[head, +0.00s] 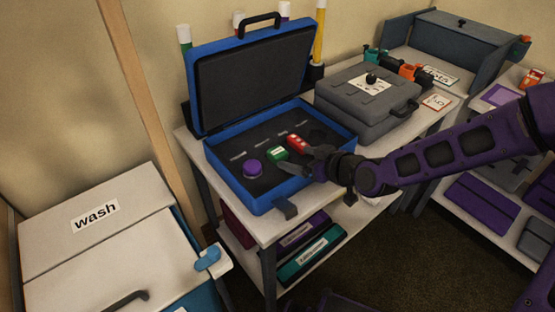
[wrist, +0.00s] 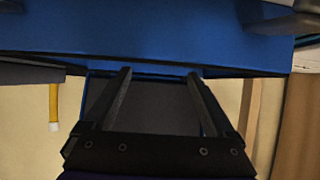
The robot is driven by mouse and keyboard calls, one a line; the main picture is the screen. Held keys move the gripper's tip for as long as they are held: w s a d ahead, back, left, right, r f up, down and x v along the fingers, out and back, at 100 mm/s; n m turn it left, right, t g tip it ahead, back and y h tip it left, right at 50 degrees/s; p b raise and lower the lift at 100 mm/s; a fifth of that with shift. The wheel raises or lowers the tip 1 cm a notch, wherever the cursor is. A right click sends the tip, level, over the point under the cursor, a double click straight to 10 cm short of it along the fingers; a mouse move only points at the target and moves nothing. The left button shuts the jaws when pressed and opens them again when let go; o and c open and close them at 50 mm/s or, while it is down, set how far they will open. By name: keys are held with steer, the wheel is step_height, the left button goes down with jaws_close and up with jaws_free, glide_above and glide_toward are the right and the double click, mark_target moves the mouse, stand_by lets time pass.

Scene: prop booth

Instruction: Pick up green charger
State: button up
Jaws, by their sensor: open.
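The green charger (head: 278,154), a small green block with a pale mark, lies in the dark foam of the open blue case (head: 267,204). My gripper (head: 297,160) is over the right part of the case, just right of the charger, its fingers apart. It also shows in the wrist view (wrist: 158,75), with nothing between the fingers. Whether it touches anything is not clear. The charger is not visible in the wrist view, where blue case surface (wrist: 160,40) fills much of the top.
In the case, a red item (head: 297,144) lies beside the charger and a round purple item (head: 252,167) to its left. The raised lid (head: 250,75) stands behind. A closed grey case (head: 362,105) sits to the right. A wash bin (head: 95,235) stands at left.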

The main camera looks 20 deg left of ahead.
mark_target(279, 152)
steer(key=b+x, duration=0.1)
steer(key=x, duration=0.6)
steer(key=shift+a, duration=0.4)
steer(key=shift+r, duration=0.1)
jaws_close()
